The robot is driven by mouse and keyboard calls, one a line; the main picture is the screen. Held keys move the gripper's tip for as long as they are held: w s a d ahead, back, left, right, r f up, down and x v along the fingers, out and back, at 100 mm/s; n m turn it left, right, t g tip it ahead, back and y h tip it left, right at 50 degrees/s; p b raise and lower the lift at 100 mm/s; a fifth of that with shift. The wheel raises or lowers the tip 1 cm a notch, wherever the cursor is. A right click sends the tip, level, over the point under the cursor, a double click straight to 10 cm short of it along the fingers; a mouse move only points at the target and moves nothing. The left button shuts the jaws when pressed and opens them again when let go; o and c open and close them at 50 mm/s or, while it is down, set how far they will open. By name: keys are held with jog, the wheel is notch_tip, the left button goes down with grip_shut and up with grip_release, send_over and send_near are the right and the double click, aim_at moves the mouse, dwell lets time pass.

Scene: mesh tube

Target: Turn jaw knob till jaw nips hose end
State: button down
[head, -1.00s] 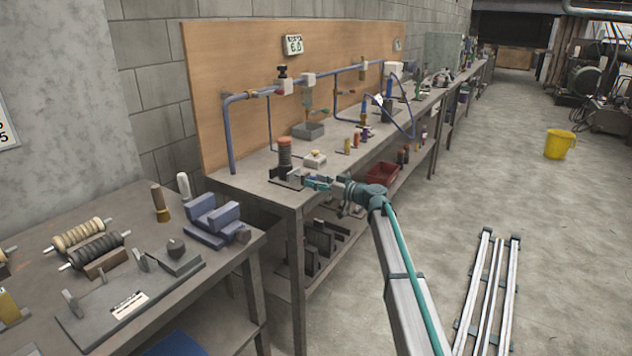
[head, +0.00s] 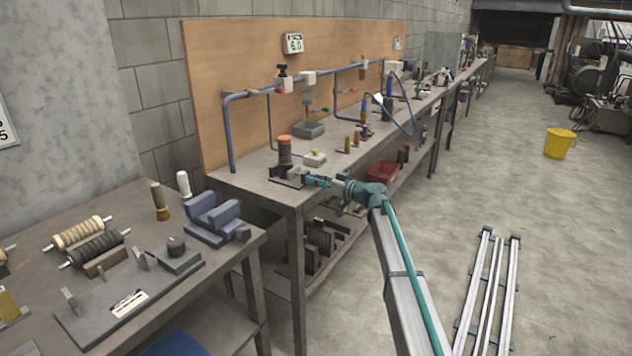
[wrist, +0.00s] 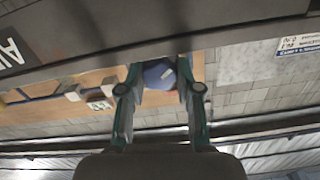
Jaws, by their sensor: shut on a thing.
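My gripper (head: 318,181) is at the front edge of the long bench, beside a small grey jaw fixture (head: 293,176). In the wrist view its two teal fingers (wrist: 158,88) are closed on either side of a round blue knob (wrist: 159,72) with a pale mark on its face. In the head view the knob is hidden by the fingers. A dark upright cylinder with an orange top (head: 285,153) stands just behind the fixture. The hose end and the jaw's gap are too small to make out.
Blue pipework (head: 232,130) runs along the wooden backboard (head: 222,65). A nearer table (head: 40,215) holds rollers and a blue block (head: 212,216). The floor right of my arm has metal rails (head: 488,290).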

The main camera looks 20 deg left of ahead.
jog(key=shift+f+m+b, duration=0.1)
jog(key=shift+m+b, duration=0.6)
jog(key=shift+m, duration=0.5)
jog(key=shift+m+b, duration=0.35)
jog(key=shift+m, duration=1.25)
jog(key=c, duration=0.8)
grip_release()
